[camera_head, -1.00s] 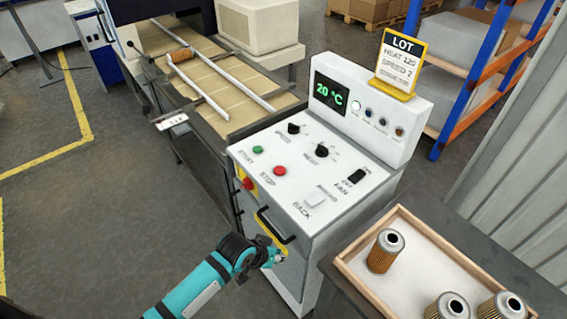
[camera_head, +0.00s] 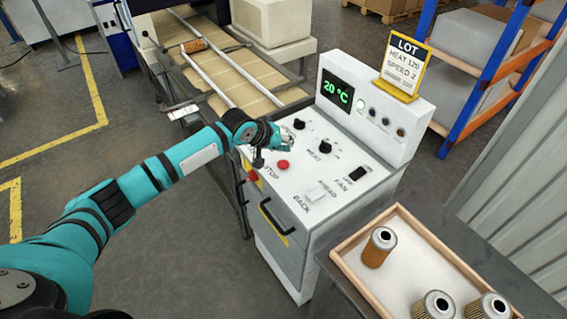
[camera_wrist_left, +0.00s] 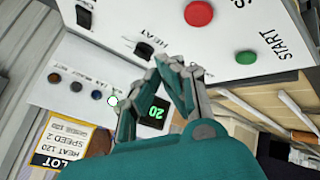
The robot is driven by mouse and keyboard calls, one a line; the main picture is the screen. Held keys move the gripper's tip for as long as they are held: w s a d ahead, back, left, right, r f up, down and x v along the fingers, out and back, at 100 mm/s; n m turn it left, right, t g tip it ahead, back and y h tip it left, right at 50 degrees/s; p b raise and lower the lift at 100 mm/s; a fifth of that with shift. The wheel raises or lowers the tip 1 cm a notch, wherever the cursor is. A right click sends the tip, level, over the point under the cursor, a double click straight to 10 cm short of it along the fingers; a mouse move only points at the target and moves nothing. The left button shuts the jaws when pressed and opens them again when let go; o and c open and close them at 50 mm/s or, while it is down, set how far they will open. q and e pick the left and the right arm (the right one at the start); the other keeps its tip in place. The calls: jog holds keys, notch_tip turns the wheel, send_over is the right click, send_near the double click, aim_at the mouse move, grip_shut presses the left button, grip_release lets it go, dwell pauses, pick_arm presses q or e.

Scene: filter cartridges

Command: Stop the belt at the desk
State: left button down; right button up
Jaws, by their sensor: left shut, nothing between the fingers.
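The white control desk (camera_head: 290,200) carries the red STOP button (camera_head: 283,164), which also shows in the wrist view (camera_wrist_left: 199,13). The green START button (camera_wrist_left: 245,57) shows in the wrist view; my arm hides it in the head view. My left gripper (camera_head: 288,134) is shut and empty over the panel, behind the STOP button and near the knobs. In the wrist view its closed fingers (camera_wrist_left: 172,66) are apart from both buttons. The belt (camera_head: 245,96) runs behind the desk, with an orange-brown cartridge (camera_head: 194,46) on it. My right gripper is not in view.
The display (camera_head: 337,91) reads 20 °C. A LOT card (camera_head: 407,60) says HEAT 120, SPEED 2. A wooden tray (camera_head: 345,240) with several cartridges stands at right.

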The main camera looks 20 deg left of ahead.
pick_arm(q)
jog(key=shift+w+a+r+n+t, duration=0.3)
jog(key=shift+w+a+r+n, duration=0.2)
jog(key=shift+w+a+r, duration=0.55)
jog(key=shift+f, duration=0.15)
jog(key=b, duration=0.7)
send_over(281, 162)
notch_tip(281, 162, down, 7)
jog(key=shift+r, duration=0.2)
jog(key=shift+d+f+b, duration=0.1)
jog(key=shift+f+b, duration=0.3)
jog(key=shift+f, duration=0.6)
jog(key=shift+f, duration=0.1)
